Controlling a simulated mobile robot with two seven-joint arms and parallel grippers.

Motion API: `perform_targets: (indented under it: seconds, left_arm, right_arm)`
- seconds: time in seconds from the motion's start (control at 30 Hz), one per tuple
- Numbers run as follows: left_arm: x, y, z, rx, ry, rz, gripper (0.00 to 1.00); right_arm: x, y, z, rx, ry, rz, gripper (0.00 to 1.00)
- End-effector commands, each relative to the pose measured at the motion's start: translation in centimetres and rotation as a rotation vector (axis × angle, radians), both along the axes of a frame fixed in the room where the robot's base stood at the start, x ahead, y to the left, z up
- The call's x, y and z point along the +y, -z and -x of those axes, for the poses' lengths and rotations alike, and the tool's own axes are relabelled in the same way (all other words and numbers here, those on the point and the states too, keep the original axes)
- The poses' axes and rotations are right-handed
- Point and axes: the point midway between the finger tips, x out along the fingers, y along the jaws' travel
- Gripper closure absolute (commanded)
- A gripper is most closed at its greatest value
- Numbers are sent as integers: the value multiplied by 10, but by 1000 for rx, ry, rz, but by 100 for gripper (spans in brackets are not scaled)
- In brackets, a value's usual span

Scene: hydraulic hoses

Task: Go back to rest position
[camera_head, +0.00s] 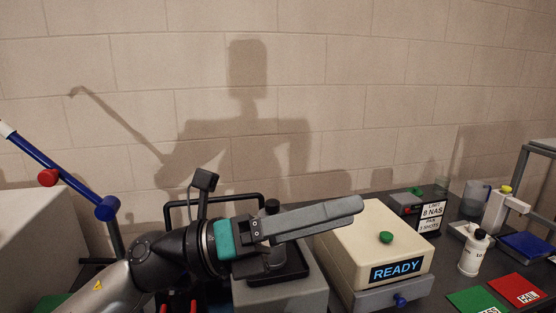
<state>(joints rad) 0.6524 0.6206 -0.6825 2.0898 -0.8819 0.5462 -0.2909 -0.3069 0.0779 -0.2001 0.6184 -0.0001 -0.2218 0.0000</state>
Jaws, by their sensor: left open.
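My left arm comes in from the lower left, and my left gripper (350,207) points right and slightly upward. Its grey fingers are seen nearly side-on and overlap, with nothing visible between them; the gripper is open. Whether the fingers touch anything below cannot be told. My right gripper is not in view.
The cream box has a green button (386,237) and a READY display (397,269). Right of it are a white bottle (474,255), a green card (478,300), a red card (519,288) and a blue tray (527,246). A blue bar (62,172) stands left. A block wall closes the back.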

Motion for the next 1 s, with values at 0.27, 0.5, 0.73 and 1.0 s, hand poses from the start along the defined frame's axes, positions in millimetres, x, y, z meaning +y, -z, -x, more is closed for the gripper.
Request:
perform_targets:
  seconds: [0.27,0.5,0.73,1.0]
  left_arm:
    - [51,-8,-60,544,-281,492,12]
    - [123,69,-101,1064,-582,822,12]
    - [181,192,-84,1573,-912,1045,12]
    - [215,320,12,2100,-1313,1171,12]
  right_arm:
    - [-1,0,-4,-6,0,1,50]
    - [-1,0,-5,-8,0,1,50]
    - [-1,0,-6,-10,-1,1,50]
    - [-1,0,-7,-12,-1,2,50]
